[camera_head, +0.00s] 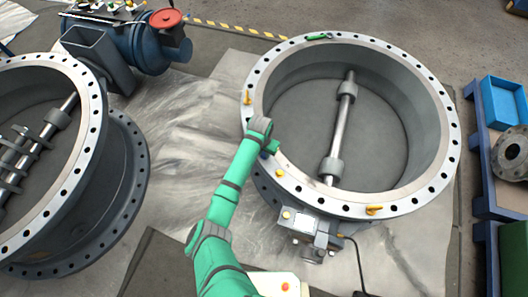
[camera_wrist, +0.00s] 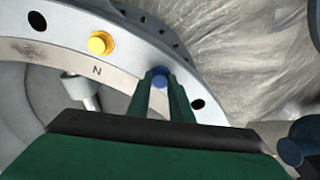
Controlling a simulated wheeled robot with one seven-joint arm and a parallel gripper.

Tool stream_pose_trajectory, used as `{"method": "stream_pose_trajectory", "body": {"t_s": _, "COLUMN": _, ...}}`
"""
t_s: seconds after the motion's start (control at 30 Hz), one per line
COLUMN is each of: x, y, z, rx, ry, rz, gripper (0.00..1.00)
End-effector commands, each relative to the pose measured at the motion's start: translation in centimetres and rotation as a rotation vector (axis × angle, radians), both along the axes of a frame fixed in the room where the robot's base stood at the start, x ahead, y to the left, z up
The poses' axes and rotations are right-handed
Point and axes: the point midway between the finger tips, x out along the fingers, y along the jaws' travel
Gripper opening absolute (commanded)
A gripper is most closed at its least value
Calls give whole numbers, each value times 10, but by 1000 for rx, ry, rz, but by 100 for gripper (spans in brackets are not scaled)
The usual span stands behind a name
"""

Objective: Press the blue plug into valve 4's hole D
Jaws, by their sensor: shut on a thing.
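The valve under my gripper is a large grey ring with a pale, many-holed flange (camera_head: 440,157) and a shaft across its bore. No valve number is readable. My gripper (camera_wrist: 160,82) is shut on the blue plug (camera_wrist: 159,78), between two green fingers. In the head view my gripper (camera_head: 270,150) is at the flange's left edge. The plug is over the flange in the wrist view; I cannot tell whether it touches a hole. An open dark hole (camera_wrist: 197,104) lies just right of the fingers. The letter N is on the flange; no D is readable.
A yellow plug (camera_wrist: 100,43) sits in the flange left of my fingers. Other yellow plugs (camera_head: 373,210) and a green item (camera_head: 318,37) are on the flange. Another valve (camera_head: 92,150) stands left, a blue bin (camera_head: 503,102) right. Pale sheeting covers the floor between the valves.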

Motion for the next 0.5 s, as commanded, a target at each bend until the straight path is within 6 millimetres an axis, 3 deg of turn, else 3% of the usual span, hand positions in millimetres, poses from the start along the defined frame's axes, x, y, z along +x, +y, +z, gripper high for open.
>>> {"method": "stream_pose_trajectory", "body": {"t_s": 0.5, "x": 0, "y": 0, "z": -3, "rx": 0, "ry": 0, "rz": 0, "gripper": 0}}
